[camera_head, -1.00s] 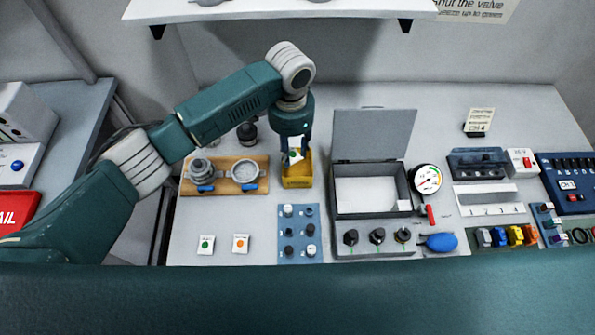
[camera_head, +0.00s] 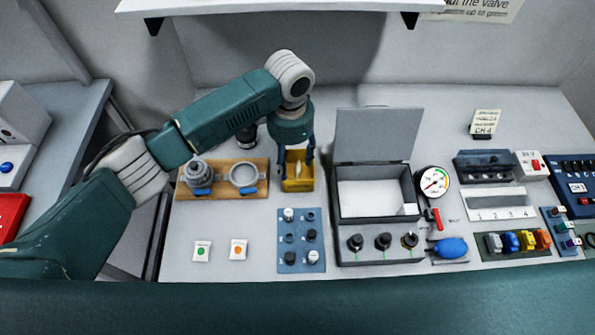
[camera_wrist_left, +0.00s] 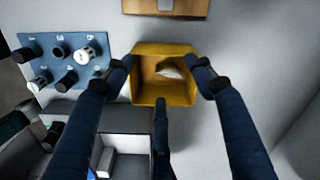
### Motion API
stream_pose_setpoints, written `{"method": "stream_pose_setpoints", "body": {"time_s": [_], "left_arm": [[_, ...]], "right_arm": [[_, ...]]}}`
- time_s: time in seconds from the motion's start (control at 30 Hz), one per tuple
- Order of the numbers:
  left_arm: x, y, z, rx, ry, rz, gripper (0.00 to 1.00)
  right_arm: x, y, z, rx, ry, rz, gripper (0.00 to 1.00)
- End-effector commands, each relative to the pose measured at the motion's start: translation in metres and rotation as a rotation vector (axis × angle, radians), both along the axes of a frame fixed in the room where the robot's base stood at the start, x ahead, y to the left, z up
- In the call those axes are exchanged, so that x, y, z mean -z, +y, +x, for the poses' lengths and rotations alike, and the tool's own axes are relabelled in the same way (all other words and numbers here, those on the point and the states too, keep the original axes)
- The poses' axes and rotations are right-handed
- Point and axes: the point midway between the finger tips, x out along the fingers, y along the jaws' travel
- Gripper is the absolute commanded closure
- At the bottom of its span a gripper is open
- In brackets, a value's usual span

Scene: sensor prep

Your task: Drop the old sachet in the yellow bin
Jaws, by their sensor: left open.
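The yellow bin (camera_head: 298,185) stands on the bench right of the wooden board. In the left wrist view, the bin (camera_wrist_left: 165,92) is seen from above, and a whitish sachet (camera_wrist_left: 172,70) lies inside it. My left gripper (camera_head: 297,160) is right over the bin, with its fingers spread at the bin's sides. In the left wrist view, the fingers are apart with nothing between them. Two other sachets lie flat at the bench front, one with a green dot (camera_head: 202,251) and one with an orange dot (camera_head: 238,250). My right gripper is not in view.
The wooden board (camera_head: 222,191) with metal parts is close left of the bin. A blue panel of knobs (camera_head: 301,260) lies in front. A grey open-lidded case (camera_head: 374,135) stands to the right. A shelf (camera_head: 280,8) overhangs the back.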

Motion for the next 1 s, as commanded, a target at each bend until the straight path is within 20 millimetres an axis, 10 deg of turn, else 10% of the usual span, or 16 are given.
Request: {"method": "stream_pose_setpoints", "body": {"time_s": [0.7, 1.0], "left_arm": [[-0.109, -0.001, 0.000, 0.002, -0.001, -0.001, 0.45], [-0.120, 0.000, 0.000, 0.000, 0.000, 0.000, 0.45]], "right_arm": [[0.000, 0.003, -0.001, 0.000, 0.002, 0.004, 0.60], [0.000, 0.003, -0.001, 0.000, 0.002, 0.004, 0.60]]}}
